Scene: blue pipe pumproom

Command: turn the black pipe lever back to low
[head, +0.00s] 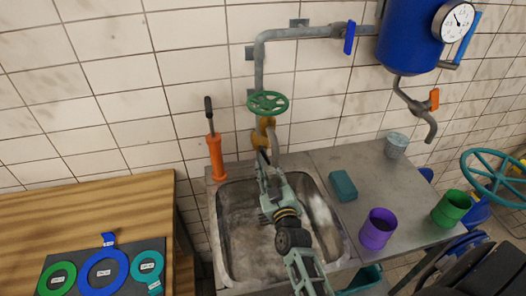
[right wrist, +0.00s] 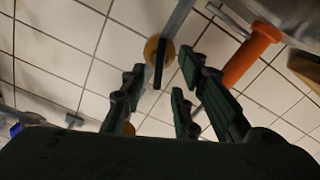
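The black lever (right wrist: 160,62) sits on a round yellow valve body (right wrist: 152,50) on the pipe in the right wrist view. It points along the pipe there. In the head view the yellow valve (head: 263,138) is below the green handwheel; the lever is mostly hidden or too small to make out behind my gripper. My right gripper (head: 264,164) reaches over the sink towards the valve. In the right wrist view its fingers (right wrist: 160,88) are spread, with the lever beyond and roughly between the tips, apparently not gripped. My left gripper is not in view.
The green handwheel (head: 268,103) is just above the valve. An orange tool (head: 214,157) with a black rod stands left of it. The sink (head: 240,258) is below my arm. Purple (head: 377,228) and green (head: 451,208) cups and a teal block (head: 342,186) are on the counter.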

